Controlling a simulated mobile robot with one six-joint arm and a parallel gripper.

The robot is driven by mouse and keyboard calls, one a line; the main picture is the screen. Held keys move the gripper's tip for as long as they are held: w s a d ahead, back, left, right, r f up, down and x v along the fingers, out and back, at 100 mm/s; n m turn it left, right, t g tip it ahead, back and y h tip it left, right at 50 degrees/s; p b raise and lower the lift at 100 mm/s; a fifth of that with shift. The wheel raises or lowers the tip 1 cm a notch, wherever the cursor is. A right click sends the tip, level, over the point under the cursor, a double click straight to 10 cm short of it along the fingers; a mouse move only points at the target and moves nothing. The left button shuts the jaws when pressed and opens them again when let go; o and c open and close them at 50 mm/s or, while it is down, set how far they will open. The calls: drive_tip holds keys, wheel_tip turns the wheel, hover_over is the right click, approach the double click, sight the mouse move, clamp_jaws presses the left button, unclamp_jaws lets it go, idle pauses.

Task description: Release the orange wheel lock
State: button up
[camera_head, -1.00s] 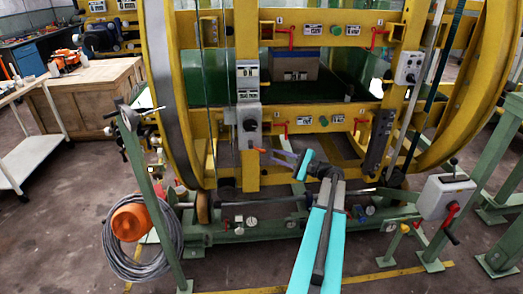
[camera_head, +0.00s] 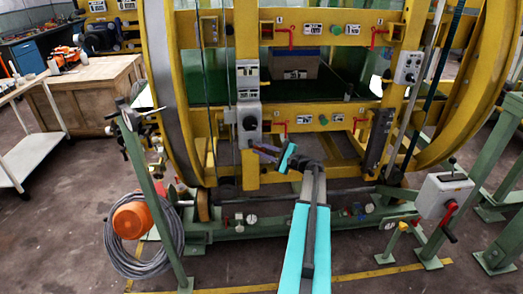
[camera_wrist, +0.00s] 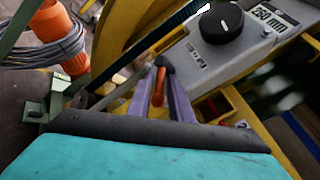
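The orange wheel lock (camera_wrist: 159,88) shows in the wrist view as a short orange lever with a dark end. It lies between the two purple fingers of my gripper (camera_wrist: 159,80), near their tips. The fingers stand apart, with a narrow gap around the lever; firm contact with it cannot be made out. In the head view my gripper (camera_head: 262,150) points left at the yellow upright, just below the grey control box (camera_head: 249,122). The lock is mostly hidden behind the fingers there.
The grey box with a black knob (camera_wrist: 222,22) is close beside my fingers. Yellow beams and the large ring (camera_head: 165,90) surround the work area. A grey crank box (camera_head: 445,194) stands at right.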

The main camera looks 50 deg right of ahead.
clamp_jaws()
drive_tip(key=shift+r, duration=0.1)
drive_tip(key=shift+d+r+n+g+h, duration=0.1)
drive_tip(key=shift+r+n+g+h, duration=0.25)
drive_tip(key=shift+n+g, duration=0.45)
drive_tip(key=shift+s, duration=0.1)
drive_tip(key=shift+o, duration=0.4)
unclamp_jaws()
drive_tip(key=shift+s, duration=0.1)
